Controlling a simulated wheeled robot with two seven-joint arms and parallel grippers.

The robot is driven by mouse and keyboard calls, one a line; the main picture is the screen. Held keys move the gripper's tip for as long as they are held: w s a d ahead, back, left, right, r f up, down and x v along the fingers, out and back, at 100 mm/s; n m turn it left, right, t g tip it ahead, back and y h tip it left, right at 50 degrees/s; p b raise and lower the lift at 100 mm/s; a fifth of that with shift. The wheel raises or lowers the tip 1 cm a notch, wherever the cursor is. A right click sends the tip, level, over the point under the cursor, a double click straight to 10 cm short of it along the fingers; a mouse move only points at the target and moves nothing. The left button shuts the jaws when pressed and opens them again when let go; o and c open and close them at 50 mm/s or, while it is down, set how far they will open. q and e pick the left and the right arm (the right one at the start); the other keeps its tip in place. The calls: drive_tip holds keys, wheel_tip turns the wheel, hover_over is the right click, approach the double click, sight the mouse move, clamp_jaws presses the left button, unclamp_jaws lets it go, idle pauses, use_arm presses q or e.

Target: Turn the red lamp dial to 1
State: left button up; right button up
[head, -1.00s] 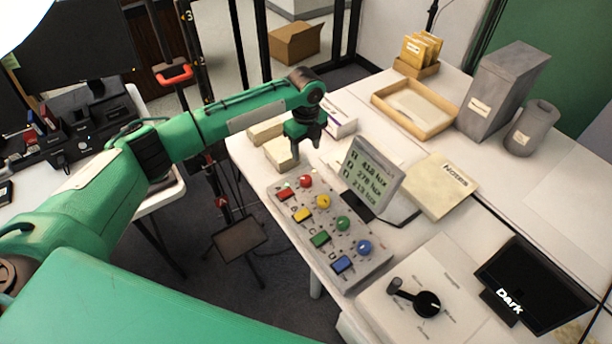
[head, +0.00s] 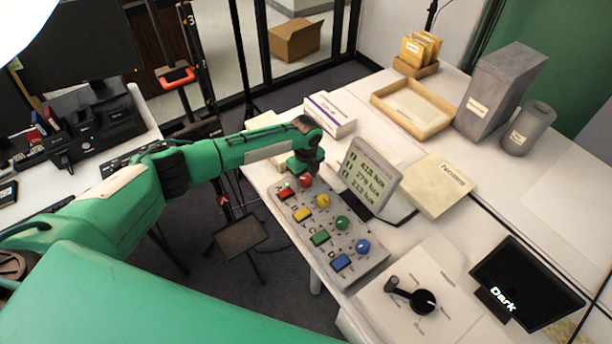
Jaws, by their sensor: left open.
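The red lamp dial (head: 305,181) is the round red knob at the far end of the grey control panel (head: 358,225). A red square button (head: 286,193) sits beside it. My left gripper (head: 303,173) is open, pointing down at the red dial, very close above or around it. I cannot tell whether the fingers touch it. The dial's far side is partly hidden by the gripper, and its setting is too small to read. My right gripper is not in view.
Yellow (head: 323,201), green (head: 342,223) and blue (head: 362,246) dials line the panel. A tilted readout screen (head: 368,173) stands close to the right. Boxes (head: 331,114) lie behind the gripper. A black rotary handle (head: 423,300) is at the front.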

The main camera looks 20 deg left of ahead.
use_arm(q)
drive_tip(key=c, duration=1)
